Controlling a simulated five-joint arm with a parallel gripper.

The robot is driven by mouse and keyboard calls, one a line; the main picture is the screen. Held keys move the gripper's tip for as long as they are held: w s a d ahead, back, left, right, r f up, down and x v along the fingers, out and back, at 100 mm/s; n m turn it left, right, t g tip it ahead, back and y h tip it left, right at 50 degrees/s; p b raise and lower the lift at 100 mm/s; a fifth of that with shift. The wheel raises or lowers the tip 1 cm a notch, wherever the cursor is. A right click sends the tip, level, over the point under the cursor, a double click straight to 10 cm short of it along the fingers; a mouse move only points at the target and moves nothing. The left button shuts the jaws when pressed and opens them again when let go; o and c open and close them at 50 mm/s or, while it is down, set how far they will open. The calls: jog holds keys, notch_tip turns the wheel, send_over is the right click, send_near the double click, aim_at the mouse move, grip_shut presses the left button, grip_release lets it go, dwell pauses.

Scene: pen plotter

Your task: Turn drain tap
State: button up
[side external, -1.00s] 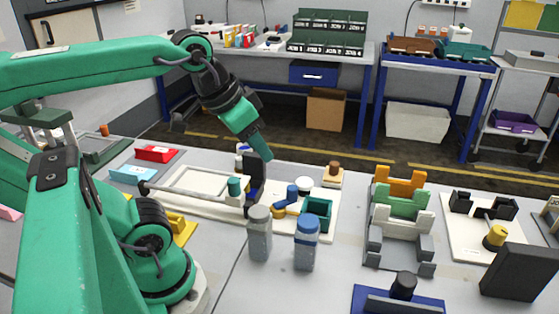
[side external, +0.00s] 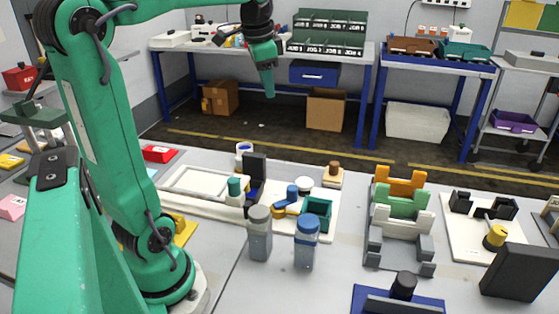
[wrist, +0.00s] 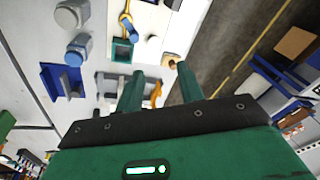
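A small tap with a blue body and yellow lever (side external: 284,207) sits on the white plotter base beside a teal open box (side external: 317,213). I take it for the drain tap. The blue and yellow piece (wrist: 127,25) also shows in the wrist view, beside the teal box (wrist: 122,52). My gripper (side external: 268,92) is high above and behind the plotter, well apart from the tap. In the wrist view its two teal fingers (wrist: 159,72) are spread with nothing held between them.
A black upright (side external: 254,169) stands on the plotter near the tap. Two grey bottles, one plain (side external: 259,235) and one blue-capped (side external: 306,248), stand in front. A rack of orange, green and white holders (side external: 400,205) is at right. The air around my gripper is clear.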

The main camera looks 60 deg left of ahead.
jog(key=w+a+f+m+g, duration=0.1)
jog(key=w+a+f, duration=0.1)
jog(key=a, duration=0.8)
jog(key=m+g+h, duration=0.1)
jog(key=m, duration=0.1)
send_over(239, 158)
notch_tip(239, 158, down, 3)
notch_tip(239, 158, down, 28)
jog(key=shift+r, duration=0.15)
jog(key=shift+c, duration=0.2)
jog(key=c, duration=0.7)
